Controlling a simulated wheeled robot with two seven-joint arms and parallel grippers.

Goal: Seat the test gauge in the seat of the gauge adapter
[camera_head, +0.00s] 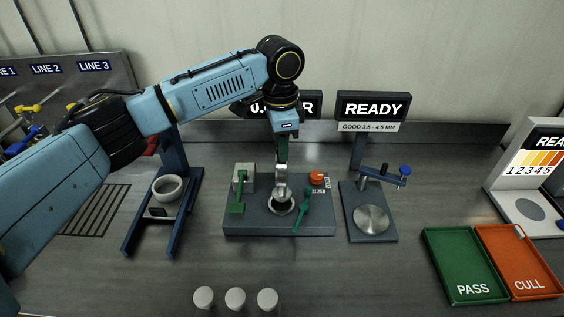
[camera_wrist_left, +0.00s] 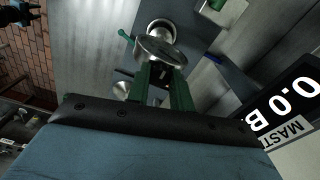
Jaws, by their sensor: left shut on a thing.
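My left gripper (camera_head: 282,178) points straight down over the grey gauge adapter block (camera_head: 252,229) at the middle of the bench. It is shut on the test gauge (camera_head: 281,193), a small silver round piece, which also shows as a silver disc between the green fingers (camera_wrist_left: 160,84) in the left wrist view (camera_wrist_left: 158,51). The gauge is right over the round pale-rimmed seat (camera_head: 281,209) and hides part of it. I cannot tell whether it touches the seat or how deep it is. My right gripper is not in view.
A green lever (camera_head: 301,212) and orange button (camera_head: 317,178) flank the seat. A blue stand with a white ring (camera_head: 168,188) is left; a READY gauge station (camera_head: 370,219) is right. Several white pucks (camera_head: 235,298) stand in front. Green PASS (camera_head: 465,265) and orange CULL (camera_head: 518,262) trays lie right.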

